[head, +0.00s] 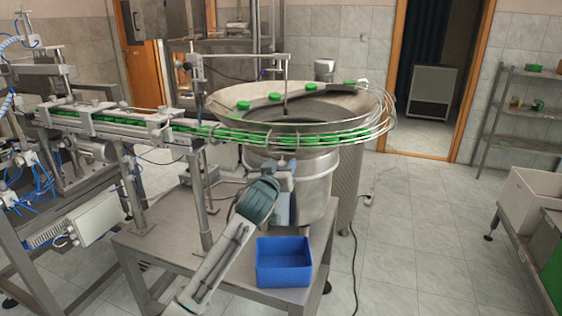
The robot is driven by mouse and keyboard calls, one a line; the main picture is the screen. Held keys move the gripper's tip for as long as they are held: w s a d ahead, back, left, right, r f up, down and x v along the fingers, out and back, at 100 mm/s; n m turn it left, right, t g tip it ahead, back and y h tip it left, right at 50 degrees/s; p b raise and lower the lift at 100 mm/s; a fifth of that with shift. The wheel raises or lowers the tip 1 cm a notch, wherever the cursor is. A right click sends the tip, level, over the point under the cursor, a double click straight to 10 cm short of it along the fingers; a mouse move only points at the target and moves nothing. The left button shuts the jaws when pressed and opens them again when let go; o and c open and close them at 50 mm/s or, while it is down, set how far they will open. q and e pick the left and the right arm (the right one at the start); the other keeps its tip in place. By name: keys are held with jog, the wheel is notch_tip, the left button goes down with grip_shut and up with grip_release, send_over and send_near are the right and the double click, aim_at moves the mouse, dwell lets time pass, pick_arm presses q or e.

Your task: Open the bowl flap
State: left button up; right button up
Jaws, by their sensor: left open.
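The feeder bowl (300,107) is a wide steel dish with several green caps on it, standing on a round metal drum (318,182). My left gripper (284,166) is in front of the drum, just under the bowl's near rim. Its arm reaches up from the bottom of the picture. The gripper is open, though its fingertips are small and partly hidden by the wrist. I cannot make out the bowl flap; the gripper and wrist cover part of the drum's front. I cannot tell whether the gripper touches anything. My right gripper is not in view.
An empty-looking blue box (284,262) stands on the steel table (150,245) below the gripper, right of my forearm. A rail (110,122) with green caps runs left from the bowl. Wire guides circle the bowl's right side. Tiled floor right of the table is mostly clear, with a black cable.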

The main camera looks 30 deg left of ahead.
pick_arm(q)
jog(key=shift+w, duration=0.25)
